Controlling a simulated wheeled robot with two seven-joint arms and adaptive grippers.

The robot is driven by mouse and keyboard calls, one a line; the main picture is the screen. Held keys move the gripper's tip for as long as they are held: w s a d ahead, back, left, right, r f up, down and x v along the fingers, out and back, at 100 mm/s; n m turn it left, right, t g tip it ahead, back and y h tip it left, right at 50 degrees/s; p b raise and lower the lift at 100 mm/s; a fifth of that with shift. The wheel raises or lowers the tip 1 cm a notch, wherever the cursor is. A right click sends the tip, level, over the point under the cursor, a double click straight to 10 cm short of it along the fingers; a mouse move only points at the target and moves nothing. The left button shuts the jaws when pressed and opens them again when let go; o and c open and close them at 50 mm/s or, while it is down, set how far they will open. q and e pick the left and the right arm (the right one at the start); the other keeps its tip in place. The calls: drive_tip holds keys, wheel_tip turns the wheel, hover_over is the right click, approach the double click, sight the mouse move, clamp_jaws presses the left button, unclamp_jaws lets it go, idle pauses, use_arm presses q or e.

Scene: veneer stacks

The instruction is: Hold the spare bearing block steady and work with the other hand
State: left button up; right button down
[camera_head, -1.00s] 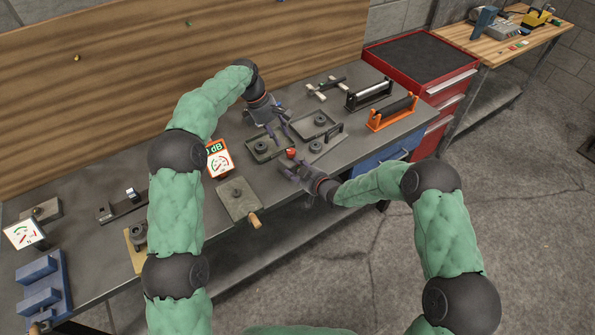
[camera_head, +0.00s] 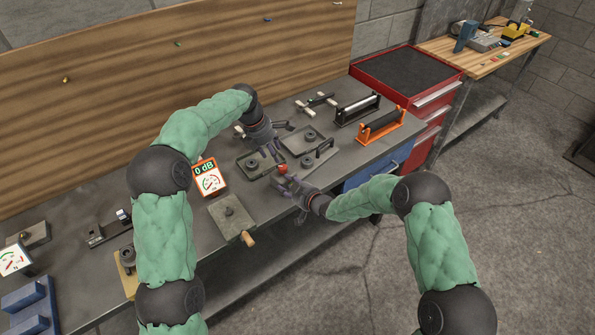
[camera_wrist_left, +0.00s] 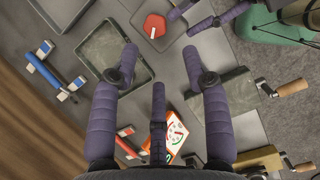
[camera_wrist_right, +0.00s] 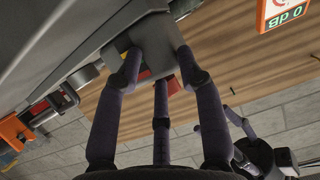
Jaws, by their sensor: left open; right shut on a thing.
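My right gripper (camera_head: 283,181) is shut on a grey block (camera_wrist_right: 153,40), low at the bench's front.
An orange-framed meter (camera_head: 208,181) reading 0 dB stands left of the plates. A plate with a wooden handle (camera_head: 230,217) lies in front. Black and orange roller stands (camera_head: 380,125) and a red cabinet (camera_head: 405,75) are at the right.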

sight(281, 168)
use_arm(q)
drive_tip(key=shift+n, duration=0.8)
drive_tip(key=shift+x, duration=4.15)
drive_tip(key=shift+w+d, duration=0.15)
drive_tip(key=shift+r, duration=0.1)
drive_tip(key=shift+c, duration=0.3)
drive_tip(key=c, duration=0.8)
